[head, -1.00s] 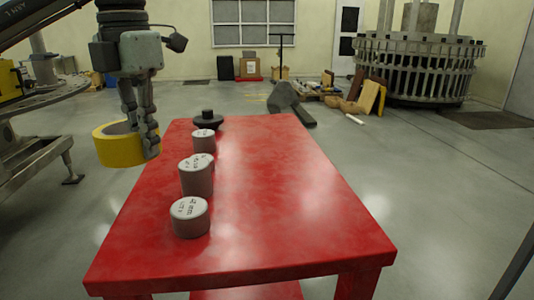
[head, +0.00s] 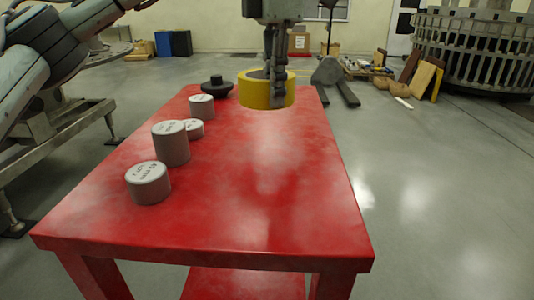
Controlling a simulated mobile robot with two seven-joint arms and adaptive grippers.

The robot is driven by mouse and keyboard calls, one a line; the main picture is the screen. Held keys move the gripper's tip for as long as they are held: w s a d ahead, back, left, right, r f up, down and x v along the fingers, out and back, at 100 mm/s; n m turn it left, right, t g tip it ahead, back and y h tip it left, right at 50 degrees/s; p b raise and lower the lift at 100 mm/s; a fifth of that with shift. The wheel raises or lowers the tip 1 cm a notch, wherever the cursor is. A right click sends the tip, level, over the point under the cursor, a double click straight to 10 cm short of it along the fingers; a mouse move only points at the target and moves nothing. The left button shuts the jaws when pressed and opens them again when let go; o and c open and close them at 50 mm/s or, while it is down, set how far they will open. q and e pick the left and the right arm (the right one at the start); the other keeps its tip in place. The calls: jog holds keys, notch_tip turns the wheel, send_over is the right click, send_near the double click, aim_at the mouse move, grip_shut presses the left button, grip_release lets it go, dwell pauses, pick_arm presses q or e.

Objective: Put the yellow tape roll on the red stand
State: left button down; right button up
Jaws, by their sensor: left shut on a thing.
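The yellow tape roll (head: 257,93) hangs in my left gripper (head: 276,97), which is shut on its wall with the fingers reaching into the ring. The roll appears to be held above the far right part of the red stand (head: 225,190), a red table with a flat top. How high it is above the top I cannot tell exactly. My right gripper is not in view.
Several grey cylinders stand along the left side of the red top, among them a tall one (head: 171,147) and a front one (head: 149,186). A dark flanged piece (head: 215,88) stands near the back. The right and front of the top are clear.

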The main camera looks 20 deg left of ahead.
pick_arm(q)
send_over(283, 185)
notch_tip(283, 185, down, 5)
jog(key=shift+f+b, duration=0.1)
jog(key=shift+b, duration=0.25)
notch_tip(283, 185, down, 4)
jog(key=shift+s+r, duration=0.1)
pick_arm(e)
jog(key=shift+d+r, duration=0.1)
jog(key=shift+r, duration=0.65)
pick_arm(q)
jog(key=shift+f, duration=0.2)
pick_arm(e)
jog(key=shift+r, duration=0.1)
pick_arm(q)
jog(key=c, duration=1.8)
grip_release()
jog(key=shift+o, duration=0.8)
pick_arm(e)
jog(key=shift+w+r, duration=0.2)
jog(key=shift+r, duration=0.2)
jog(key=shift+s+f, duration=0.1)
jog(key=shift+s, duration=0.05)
